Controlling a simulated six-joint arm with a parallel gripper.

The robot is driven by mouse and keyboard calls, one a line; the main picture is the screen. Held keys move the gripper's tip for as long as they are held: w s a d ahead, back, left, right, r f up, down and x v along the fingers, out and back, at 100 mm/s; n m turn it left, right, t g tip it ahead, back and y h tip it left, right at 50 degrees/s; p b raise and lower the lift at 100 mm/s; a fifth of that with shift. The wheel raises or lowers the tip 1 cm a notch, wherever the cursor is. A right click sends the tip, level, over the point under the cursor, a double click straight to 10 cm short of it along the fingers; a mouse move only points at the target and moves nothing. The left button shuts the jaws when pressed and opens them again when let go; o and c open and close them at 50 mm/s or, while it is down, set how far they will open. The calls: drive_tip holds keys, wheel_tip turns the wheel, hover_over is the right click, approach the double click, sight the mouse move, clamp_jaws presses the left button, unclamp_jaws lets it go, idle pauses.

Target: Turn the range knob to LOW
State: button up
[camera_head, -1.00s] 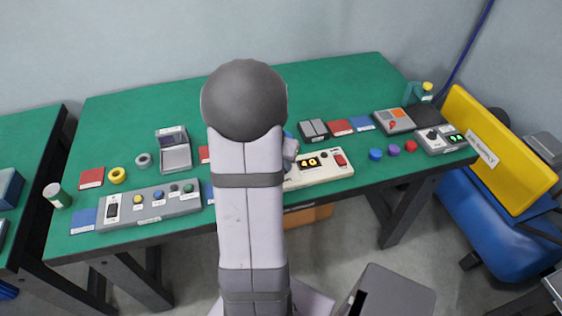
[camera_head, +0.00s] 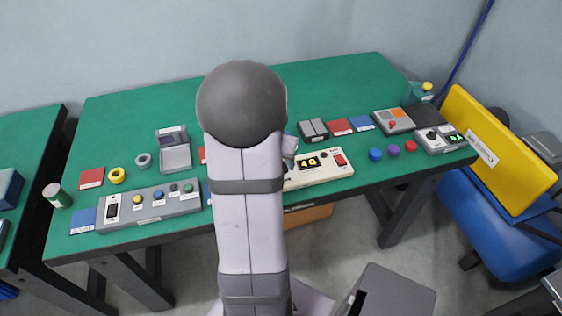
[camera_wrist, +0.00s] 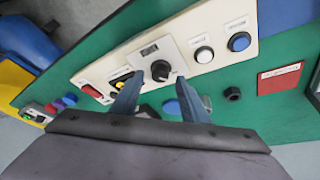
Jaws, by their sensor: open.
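The cream control panel (camera_head: 325,168) lies near the front edge of the green table, with a lit yellow display and a red switch. Its left part is hidden behind my arm. In the wrist view the panel (camera_wrist: 215,22) runs diagonally, with a round black knob (camera_wrist: 161,70) near its middle, below a small label I cannot read. My gripper (camera_wrist: 160,82) is open, with one blue-grey finger on each side below the knob. I cannot tell whether the fingers touch it. In the head view the gripper is mostly hidden behind my arm.
On the panel, a white button (camera_wrist: 204,54), a blue button (camera_wrist: 239,42) and a red switch (camera_wrist: 92,90) flank the knob. A blue cap (camera_wrist: 171,107), a black knob-like piece (camera_wrist: 232,94) and a red card (camera_wrist: 280,78) lie on the table nearby. A grey box (camera_head: 148,207) stands left.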

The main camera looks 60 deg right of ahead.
drive_tip(key=shift+v, duration=3)
drive_tip(key=a+f+n, duration=0.1)
drive_tip(key=a, duration=0.1)
drive_tip(key=s+a+f+n+y, duration=0.1)
drive_tip(key=a+n, duration=0.1)
drive_tip(key=s+a+f+n+y, duration=0.1)
drive_tip(key=a+f+n, duration=0.1)
drive_tip(key=shift+s+a+g, duration=0.25)
drive_tip(key=shift+a+g, duration=0.05)
drive_tip(key=shift+a, duration=0.05)
drive_tip(key=w+a+r+n+y+p, duration=0.1)
drive_tip(key=w+a+r+n+p, duration=0.35)
drive_tip(key=a, duration=1.05)
drive_tip(key=w+a+f+n+y, duration=0.15)
drive_tip(key=a+n, duration=0.55)
drive_tip(key=a, duration=0.8)
wheel_tip(320, 180, down, 15)
drive_tip(key=b, duration=1.5)
drive_tip(key=shift+w+r, duration=0.15)
drive_tip(key=shift+r, duration=0.05)
